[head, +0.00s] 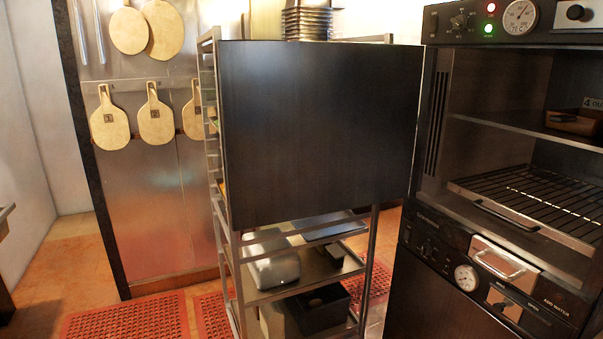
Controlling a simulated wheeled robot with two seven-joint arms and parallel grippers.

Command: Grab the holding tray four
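Neither of my grippers is in view.
The dark cabinet (436,190) has a wire rack (535,200) below the shelf. A metal rolling rack with a large dark panel (318,135) stands in the middle, holding containers (272,270) low down. Red mats (125,318) lie on the floor at left. Numbered paddles (109,122) hang behind.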

